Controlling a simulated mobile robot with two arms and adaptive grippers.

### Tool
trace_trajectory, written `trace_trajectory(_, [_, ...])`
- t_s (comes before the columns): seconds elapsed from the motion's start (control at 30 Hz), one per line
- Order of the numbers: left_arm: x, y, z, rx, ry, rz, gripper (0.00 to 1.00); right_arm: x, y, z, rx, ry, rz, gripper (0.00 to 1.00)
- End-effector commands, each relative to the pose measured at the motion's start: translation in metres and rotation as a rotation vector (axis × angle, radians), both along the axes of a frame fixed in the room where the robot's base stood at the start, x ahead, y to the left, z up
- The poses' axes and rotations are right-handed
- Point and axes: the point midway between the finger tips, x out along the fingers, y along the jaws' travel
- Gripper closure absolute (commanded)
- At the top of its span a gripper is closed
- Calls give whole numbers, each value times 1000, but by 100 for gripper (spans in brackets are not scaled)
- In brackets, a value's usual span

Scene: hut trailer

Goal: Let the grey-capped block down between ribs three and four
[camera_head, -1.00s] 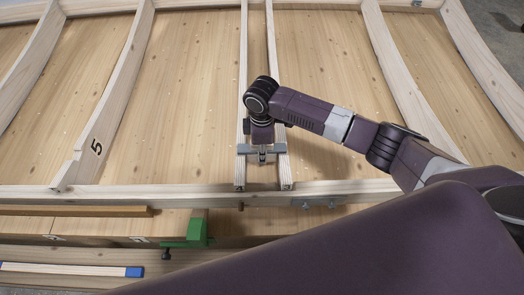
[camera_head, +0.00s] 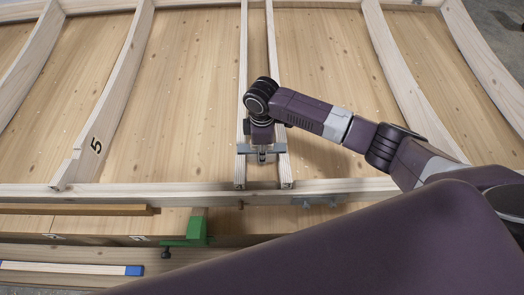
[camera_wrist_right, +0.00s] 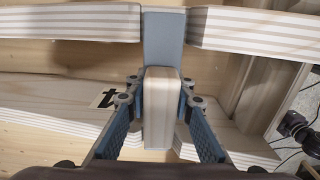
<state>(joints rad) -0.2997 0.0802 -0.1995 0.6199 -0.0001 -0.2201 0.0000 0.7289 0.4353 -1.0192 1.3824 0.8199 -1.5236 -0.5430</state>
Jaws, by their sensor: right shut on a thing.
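My right gripper (camera_head: 262,150) is over two closely spaced pale ribs, the left one (camera_head: 243,80) and the right one (camera_head: 273,80), near their front ends. In the right wrist view its blue-padded fingers (camera_wrist_right: 160,105) are shut on the pale wooden block (camera_wrist_right: 160,85). A grey cap (camera_wrist_right: 164,38) shows at the block's far end, across one rib (camera_wrist_right: 70,22). The other rib (camera_wrist_right: 50,105) carries a dark number, partly hidden. The block lies crosswise over both ribs. I cannot tell whether it touches them. My left gripper is out of view.
A rib marked 5 (camera_head: 97,120) stands to the left, with bare planking between. A front rail (camera_head: 130,192) runs below the ribs. A green clamp (camera_head: 190,235) and a blue-ended strip (camera_head: 70,268) are in front.

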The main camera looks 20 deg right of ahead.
Motion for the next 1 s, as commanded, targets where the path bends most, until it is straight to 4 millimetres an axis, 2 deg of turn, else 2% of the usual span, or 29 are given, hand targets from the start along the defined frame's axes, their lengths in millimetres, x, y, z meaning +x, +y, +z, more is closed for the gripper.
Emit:
trace_trajectory(0.27, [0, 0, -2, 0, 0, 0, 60, 0, 0, -4, 1, 0, 0, 100])
trace_trajectory(0.3, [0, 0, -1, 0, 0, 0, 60, 0, 0, -4, 1, 0, 0, 75])
trace_trajectory(0.47, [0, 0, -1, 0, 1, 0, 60, 0, 0, -4, 0, 0, 0, 58])
trace_trajectory(0.77, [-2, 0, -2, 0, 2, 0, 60, 0, 0, -3, 0, 0, 0, 58])
trace_trajectory(0.87, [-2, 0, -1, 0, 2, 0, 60, 1, 0, 5, 2, -2, 0, 58])
trace_trajectory(1.0, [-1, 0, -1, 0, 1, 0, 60, 1, 0, 30, 2, -4, 1, 58])
